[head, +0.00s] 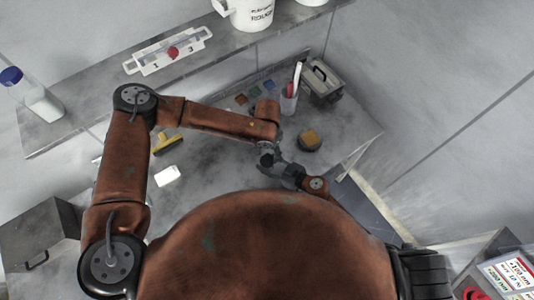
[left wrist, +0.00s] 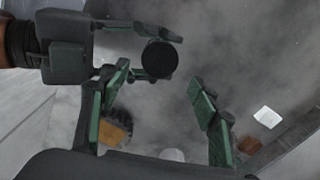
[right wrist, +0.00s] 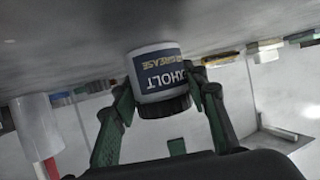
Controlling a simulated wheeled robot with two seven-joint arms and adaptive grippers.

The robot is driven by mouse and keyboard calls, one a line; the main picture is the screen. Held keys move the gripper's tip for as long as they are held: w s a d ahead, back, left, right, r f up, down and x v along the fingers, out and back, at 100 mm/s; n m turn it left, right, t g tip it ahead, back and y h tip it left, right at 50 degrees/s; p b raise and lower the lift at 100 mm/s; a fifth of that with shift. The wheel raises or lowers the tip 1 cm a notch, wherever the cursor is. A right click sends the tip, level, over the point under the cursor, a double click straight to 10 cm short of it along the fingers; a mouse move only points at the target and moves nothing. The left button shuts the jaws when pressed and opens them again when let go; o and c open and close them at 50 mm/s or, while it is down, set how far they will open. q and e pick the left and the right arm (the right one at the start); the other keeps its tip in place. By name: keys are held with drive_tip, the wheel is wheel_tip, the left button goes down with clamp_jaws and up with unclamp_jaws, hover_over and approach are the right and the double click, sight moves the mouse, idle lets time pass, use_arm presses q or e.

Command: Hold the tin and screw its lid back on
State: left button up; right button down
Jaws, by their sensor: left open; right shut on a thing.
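The tin (right wrist: 155,72) is a small white can with a dark blue GREASE label. My right gripper (right wrist: 162,90) is shut on its sides, with a finger on each side. A black ridged lid (right wrist: 165,108) sits at the tin's top end; I cannot tell whether it is screwed tight. In the left wrist view the lid (left wrist: 160,60) shows from above as a black disc and hides the tin. My left gripper (left wrist: 158,80) is open and empty, its fingers to either side of the lid and apart from it. In the head view the grippers hide the tin.
A brown block in a dark rim (head: 310,140), a cup of pens (head: 288,103) and a grey box (head: 322,82) stand near the grippers. A yellow brush (head: 167,143) and a white piece (head: 166,176) lie left. The bench between is clear. A shelf (head: 90,95) runs behind.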

sight(267, 160)
use_arm(q)
drive_tip(key=shift+r+n, duration=0.6)
drive_tip(key=shift+f, duration=4)
drive_tip(key=shift+c, duration=0.6)
drive_tip(key=shift+a, duration=0.1)
drive_tip(key=c, duration=1.1)
drive_tip(key=shift+m, duration=1.7)
